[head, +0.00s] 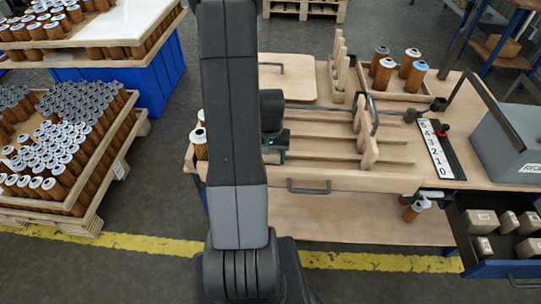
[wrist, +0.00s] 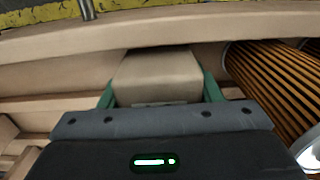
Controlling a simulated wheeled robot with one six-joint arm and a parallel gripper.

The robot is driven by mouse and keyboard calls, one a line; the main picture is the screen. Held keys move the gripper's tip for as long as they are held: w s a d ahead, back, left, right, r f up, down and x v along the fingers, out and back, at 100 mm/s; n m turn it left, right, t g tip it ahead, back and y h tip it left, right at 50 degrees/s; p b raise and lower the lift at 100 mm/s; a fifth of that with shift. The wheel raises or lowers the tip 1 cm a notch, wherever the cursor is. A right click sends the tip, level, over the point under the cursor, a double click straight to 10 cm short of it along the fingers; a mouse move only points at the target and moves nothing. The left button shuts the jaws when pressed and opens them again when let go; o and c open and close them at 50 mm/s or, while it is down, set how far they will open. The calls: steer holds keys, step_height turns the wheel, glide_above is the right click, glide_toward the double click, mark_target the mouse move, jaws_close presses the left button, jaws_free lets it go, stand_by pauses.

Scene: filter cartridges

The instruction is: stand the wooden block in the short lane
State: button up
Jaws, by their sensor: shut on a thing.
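My gripper (wrist: 160,92) has green fingers closed on both sides of a pale tan wooden block (wrist: 157,70) in the wrist view. The block is close to a wooden wall (wrist: 60,42); I cannot tell whether it touches the floor under it. In the head view my gripper (head: 277,143) is at the left part of the laned wooden board (head: 335,174), partly behind my arm, and the block is hidden. Wooden rails (head: 330,136) divide the board into lanes running left to right. I cannot tell which lane the block is over.
Cartridges (head: 200,148) are at the board's left end. An upright wooden gate with a dark handle (head: 366,135) crosses the lanes. An open drawer (head: 505,262) holds several boxes.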

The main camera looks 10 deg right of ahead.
steer(key=shift+f+b, duration=0.65)
steer(key=shift+f, duration=0.2)
steer(key=o, duration=1.1)
steer(key=shift+r, duration=0.1)
step_height(320, 180, up, 14)
steer(key=shift+f+p, duration=0.1)
steer(key=shift+p, duration=0.3)
steer(key=shift+f, duration=0.1)
step_height(320, 180, down, 14)
steer(key=shift+r+b, duration=0.2)
steer(key=shift+b, duration=0.1)
steer(key=shift+r, duration=0.15)
